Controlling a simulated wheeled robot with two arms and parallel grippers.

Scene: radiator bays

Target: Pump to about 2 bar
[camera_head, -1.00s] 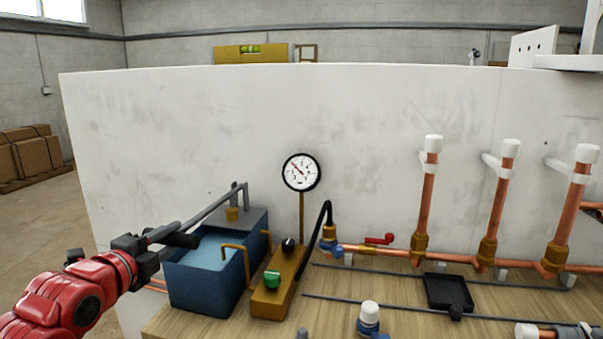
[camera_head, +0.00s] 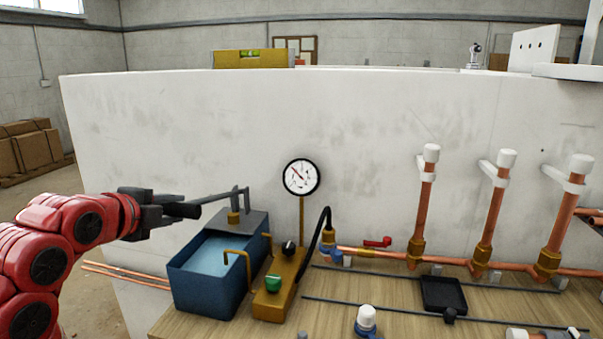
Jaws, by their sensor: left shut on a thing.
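The pump is a blue water tank (camera_head: 197,287) on the wooden bench, with a grey lever handle (camera_head: 219,197) reaching out to the left. My left gripper (camera_head: 180,210) is shut on the dark grip at the end of the handle, which now stands about level. The round gauge (camera_head: 301,177) stands on a brass stem behind the pump; its red needle points to the upper left, and its numbers are too small to read. A brass block (camera_head: 277,287) with a green knob (camera_head: 273,284) and a black knob (camera_head: 288,248) sits beside the tank. My right gripper is out of view.
A black hose (camera_head: 326,215) joins the block to copper pipework (camera_head: 480,262) with white-capped risers. A red lever valve (camera_head: 378,242) is on the pipe. A black tray (camera_head: 443,294) and a white-capped fitting (camera_head: 366,320) lie on the bench. A white wall panel (camera_head: 230,120) stands behind.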

